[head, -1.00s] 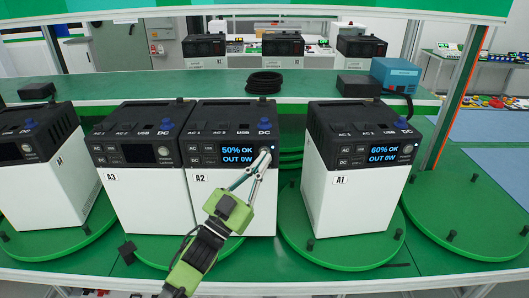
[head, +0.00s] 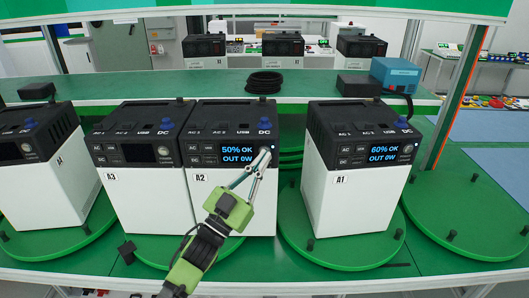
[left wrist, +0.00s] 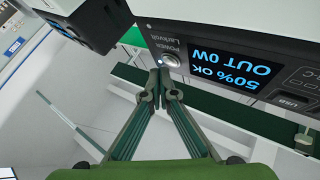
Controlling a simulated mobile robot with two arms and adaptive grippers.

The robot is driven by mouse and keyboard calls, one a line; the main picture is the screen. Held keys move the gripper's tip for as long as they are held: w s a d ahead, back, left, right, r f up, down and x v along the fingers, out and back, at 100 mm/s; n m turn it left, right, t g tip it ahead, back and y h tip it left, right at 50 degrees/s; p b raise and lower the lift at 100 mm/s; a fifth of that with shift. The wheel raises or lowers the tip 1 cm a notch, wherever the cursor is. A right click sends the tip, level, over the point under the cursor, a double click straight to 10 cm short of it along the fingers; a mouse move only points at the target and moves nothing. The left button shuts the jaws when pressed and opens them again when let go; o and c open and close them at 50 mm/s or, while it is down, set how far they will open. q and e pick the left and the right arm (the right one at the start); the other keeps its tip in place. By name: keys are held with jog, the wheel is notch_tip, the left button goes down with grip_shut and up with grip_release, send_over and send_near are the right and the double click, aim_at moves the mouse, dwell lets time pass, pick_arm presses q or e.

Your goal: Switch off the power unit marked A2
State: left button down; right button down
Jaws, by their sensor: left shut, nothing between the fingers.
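In the left wrist view the shut fingertips (left wrist: 160,76) are very close to the button; contact is unclear. My right gripper is not in view.
Unit A3 (head: 140,200) stands close on the left with a dark screen. Unit A1 (head: 350,205) stands apart on the right, lit at 60% OK, on a green turntable (head: 340,258). An empty turntable (head: 460,220) is at the far right. A coiled cable (head: 264,82) lies behind.

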pick_arm(q)
jog(key=shift+w, duration=0.3)
jog(key=shift+w, duration=0.3)
dwell(0.5)
jog(key=shift+s, duration=0.8)
jog(key=s+p, duration=0.2)
jog(key=s, duration=0.3)
jog(key=shift+p, duration=0.4)
jog(key=shift+f, duration=0.1)
dwell(0.4)
